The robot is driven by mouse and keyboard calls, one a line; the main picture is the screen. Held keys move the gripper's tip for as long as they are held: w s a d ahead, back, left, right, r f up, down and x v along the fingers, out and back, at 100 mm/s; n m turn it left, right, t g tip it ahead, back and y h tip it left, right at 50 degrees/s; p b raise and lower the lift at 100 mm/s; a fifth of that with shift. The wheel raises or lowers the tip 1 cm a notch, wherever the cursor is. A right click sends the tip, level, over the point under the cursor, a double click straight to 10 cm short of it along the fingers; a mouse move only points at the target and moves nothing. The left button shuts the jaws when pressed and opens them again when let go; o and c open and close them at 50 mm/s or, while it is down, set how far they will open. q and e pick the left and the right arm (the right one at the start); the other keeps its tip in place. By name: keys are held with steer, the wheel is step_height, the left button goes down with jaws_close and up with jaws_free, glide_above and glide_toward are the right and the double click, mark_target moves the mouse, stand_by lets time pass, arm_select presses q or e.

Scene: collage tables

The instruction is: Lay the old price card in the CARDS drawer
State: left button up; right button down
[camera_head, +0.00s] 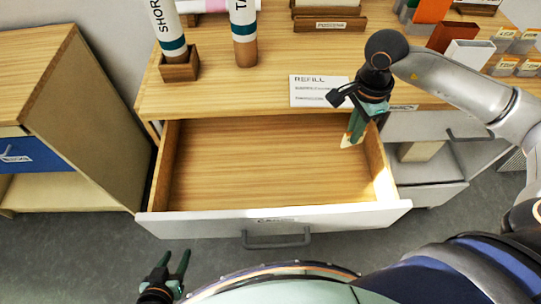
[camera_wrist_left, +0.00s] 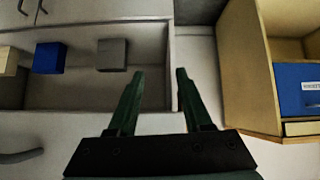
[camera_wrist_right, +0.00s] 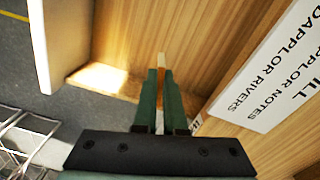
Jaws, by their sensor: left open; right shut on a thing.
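The open wooden drawer (camera_head: 260,165) shows a bare, empty floor; the small label (camera_head: 277,219) on its white front is too small to read surely. My right gripper (camera_head: 354,128) points down inside the drawer's back right corner.
A REFILL sheet (camera_head: 318,91) lies on the tabletop behind the drawer. A tube in a wooden block (camera_head: 180,68) and another tube (camera_head: 244,40) stand at the back left. A wooden cabinet (camera_head: 95,130) with a blue drawer (camera_head: 35,155) stands left. Boxes crowd the back right.

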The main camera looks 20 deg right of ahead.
steer(key=w+a+f+m, duration=0.1)
steer(key=a+f+m, duration=0.1)
steer(key=a, duration=0.1)
steer(key=w+a+f+m, duration=0.2)
steer(key=a+m, duration=0.1)
steer(key=w+a+f+m, duration=0.1)
steer(key=a+f+m, duration=0.1)
steer(key=shift+w+a, duration=0.4)
steer(key=shift+a+f, duration=0.35)
steer(key=shift+f, duration=0.05)
step_height(320, 180, down, 4)
steer(key=shift+w+a+r, duration=0.15)
steer(key=shift+r, duration=0.05)
arm_select(q)
steer(key=shift+a+f, duration=0.1)
steer(key=shift+f, duration=0.05)
arm_select(e)
steer(key=shift+f, duration=0.1)
arm_select(q)
steer(key=shift+f, duration=0.15)
arm_select(e)
steer(key=c, duration=1)
jaws_free()
